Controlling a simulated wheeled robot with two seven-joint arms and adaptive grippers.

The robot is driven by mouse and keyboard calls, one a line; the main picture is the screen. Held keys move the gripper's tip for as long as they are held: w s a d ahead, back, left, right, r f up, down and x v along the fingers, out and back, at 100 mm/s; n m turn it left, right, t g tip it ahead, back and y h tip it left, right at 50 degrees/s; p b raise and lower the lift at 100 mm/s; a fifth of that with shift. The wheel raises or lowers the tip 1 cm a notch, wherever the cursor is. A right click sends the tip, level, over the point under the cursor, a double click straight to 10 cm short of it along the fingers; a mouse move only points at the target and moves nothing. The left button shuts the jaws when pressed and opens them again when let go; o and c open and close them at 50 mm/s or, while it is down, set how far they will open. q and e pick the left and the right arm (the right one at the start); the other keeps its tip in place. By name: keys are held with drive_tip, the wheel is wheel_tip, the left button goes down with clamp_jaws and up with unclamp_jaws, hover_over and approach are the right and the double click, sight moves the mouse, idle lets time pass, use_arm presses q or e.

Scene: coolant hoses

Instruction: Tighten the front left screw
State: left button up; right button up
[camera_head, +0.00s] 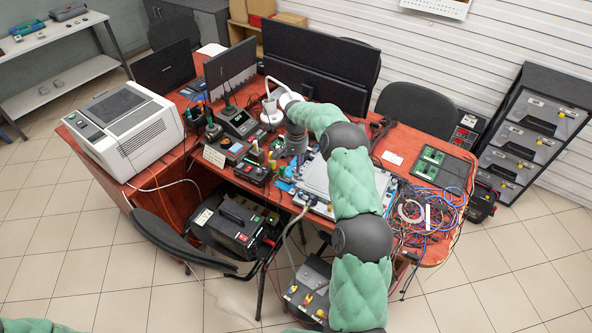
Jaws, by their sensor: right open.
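The front left screw is too small to make out. A pale flat case (316,178) lies on the desk, partly hidden behind my green right arm, with small blue parts (284,186) by its left edge. My right arm reaches up from the bottom over the desk and bends left at its far end. My right gripper (296,144) appears as a small grey shape beyond the case, open; its fingertips and any contact are unclear. Only a green sliver of my left arm shows at the bottom left corner; its gripper is out of view.
The red-brown desk (408,148) is crowded. A white printer-like machine (122,128) stands left, a tangle of coloured cables (432,212) right, green boards (430,162) behind it. Monitors (318,66) stand at the back.

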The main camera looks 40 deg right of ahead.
sight(296, 174)
wheel_tip(296, 174, up, 6)
idle(0.7)
